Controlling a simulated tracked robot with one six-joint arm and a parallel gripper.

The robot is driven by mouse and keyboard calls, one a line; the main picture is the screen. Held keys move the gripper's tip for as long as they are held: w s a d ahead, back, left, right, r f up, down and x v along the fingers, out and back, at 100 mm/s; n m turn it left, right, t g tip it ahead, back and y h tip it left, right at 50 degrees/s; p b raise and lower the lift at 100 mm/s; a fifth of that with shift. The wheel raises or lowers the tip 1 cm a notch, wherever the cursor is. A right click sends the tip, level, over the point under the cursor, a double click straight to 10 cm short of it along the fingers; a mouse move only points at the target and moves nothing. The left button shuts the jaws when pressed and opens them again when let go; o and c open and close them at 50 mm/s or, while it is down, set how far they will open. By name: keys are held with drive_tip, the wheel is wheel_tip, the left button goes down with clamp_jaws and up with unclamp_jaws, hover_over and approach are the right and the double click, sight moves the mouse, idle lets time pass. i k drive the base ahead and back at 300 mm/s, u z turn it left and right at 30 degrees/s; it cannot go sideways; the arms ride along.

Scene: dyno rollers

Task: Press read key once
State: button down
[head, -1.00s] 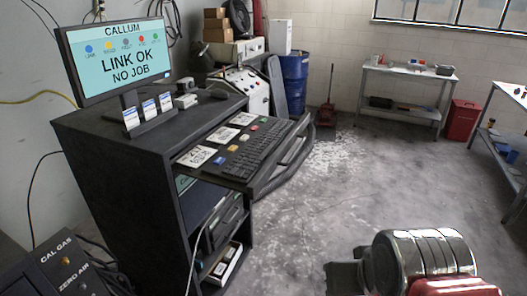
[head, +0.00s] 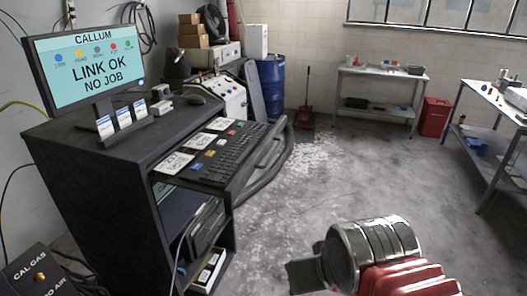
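The monitor (head: 88,69) is headed CALLUM and reads LINK OK, NO JOB. Its top row has blue, yellow, grey, red and green dots with small labels; the yellow one seems to say READ. The black keyboard (head: 235,151) on the pull-out shelf has a column of coloured keys on its left side, including a blue key (head: 197,166) and a yellow key (head: 210,154). Their lettering is too small to read. My arm's silver and red part is at the bottom right, with a dark end piece (head: 304,275), well apart from the keyboard; its fingers cannot be made out.
The black cabinet (head: 88,172) carries the monitor, white cards in a stand (head: 123,119) and a mouse (head: 196,99). Printed cards lie left of the keys. A CAL GAS box (head: 42,276) is bottom left. Benches (head: 385,76) stand far right. The middle floor is clear.

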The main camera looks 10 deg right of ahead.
sight(209, 154)
drive_tip(key=z, duration=0.05)
drive_tip(key=i, duration=0.95)
drive_tip(key=u, duration=0.05)
